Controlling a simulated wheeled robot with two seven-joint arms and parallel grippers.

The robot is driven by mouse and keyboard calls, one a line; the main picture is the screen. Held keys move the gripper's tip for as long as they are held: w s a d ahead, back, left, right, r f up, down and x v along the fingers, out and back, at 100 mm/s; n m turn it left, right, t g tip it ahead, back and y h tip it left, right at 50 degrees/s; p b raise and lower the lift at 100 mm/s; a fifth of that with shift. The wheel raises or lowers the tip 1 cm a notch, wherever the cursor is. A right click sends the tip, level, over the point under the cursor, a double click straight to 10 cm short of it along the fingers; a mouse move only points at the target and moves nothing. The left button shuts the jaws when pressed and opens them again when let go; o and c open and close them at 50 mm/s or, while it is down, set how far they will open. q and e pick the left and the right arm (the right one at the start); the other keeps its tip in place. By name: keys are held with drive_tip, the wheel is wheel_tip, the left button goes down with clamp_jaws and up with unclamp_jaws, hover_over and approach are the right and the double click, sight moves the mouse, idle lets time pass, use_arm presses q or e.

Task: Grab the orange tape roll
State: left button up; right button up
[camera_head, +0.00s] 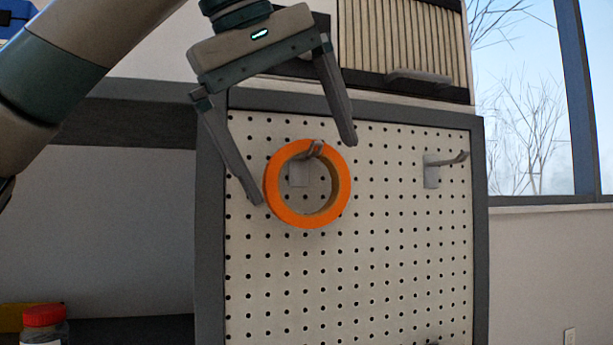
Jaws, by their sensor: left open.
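The orange tape roll (338,187) hangs on a metal hook (299,174) on the white pegboard (400,260). The hook passes through the roll at its top. My left gripper (307,172) comes in from the upper left, with its palm above the roll. It is open and empty. One finger reaches down just left of the roll and the other ends above its upper right. The picture does not clearly show how far the fingers are in front of the board. My right gripper is not in view.
A second hook (432,171), empty, juts from the board at the right. A dark frame (210,250) edges the board. A red-capped jar (44,322) stands at the lower left. A window (530,100) is at the right.

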sight(319, 210)
use_arm(q)
drive_tip(key=shift+w+d+f, duration=0.15)
drive_tip(key=shift+f, duration=0.1)
drive_tip(key=shift+w+f+p, duration=0.3)
drive_tip(key=shift+f+p, duration=0.15)
drive_tip(key=shift+p, duration=0.05)
drive_tip(key=p+x, duration=0.1)
drive_tip(key=x, duration=0.2)
drive_tip(key=shift+w+d+f+p, duration=0.1)
drive_tip(key=shift+w+f+p, duration=0.1)
drive_tip(key=shift+f+p, duration=0.25)
drive_tip(key=c, duration=1)
